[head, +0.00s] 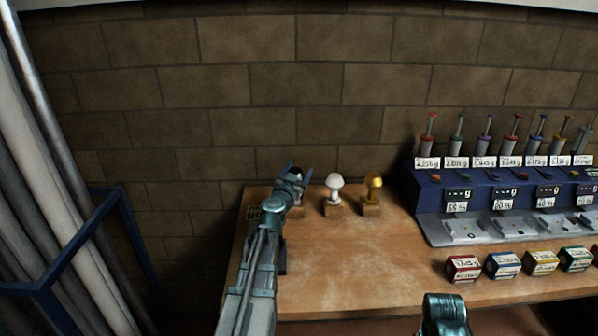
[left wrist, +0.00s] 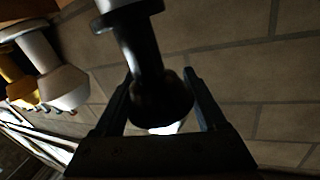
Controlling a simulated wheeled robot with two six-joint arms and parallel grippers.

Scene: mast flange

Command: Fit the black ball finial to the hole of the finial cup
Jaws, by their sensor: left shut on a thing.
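The black ball finial shows in the left wrist view (left wrist: 145,60), its ball between my fingers and its dark stem running to a paler collar at the top edge. In the head view only a small dark part of it (head: 297,172) shows at my left gripper (head: 296,174), at the back left of the wooden bench. My left gripper, seen close in the wrist view (left wrist: 165,100), is shut on the ball. My arm hides the finial's lower end, so I cannot tell whether it rests in a block. I cannot make out the finial cup. My right gripper's fingers are not in view.
A white finial (head: 335,184) and a gold finial (head: 374,184) stand on wooden blocks just right of my left gripper. A blue dispenser rack (head: 430,190) and several labelled boxes (head: 504,265) fill the right side. The bench (head: 350,265) is clear at its middle.

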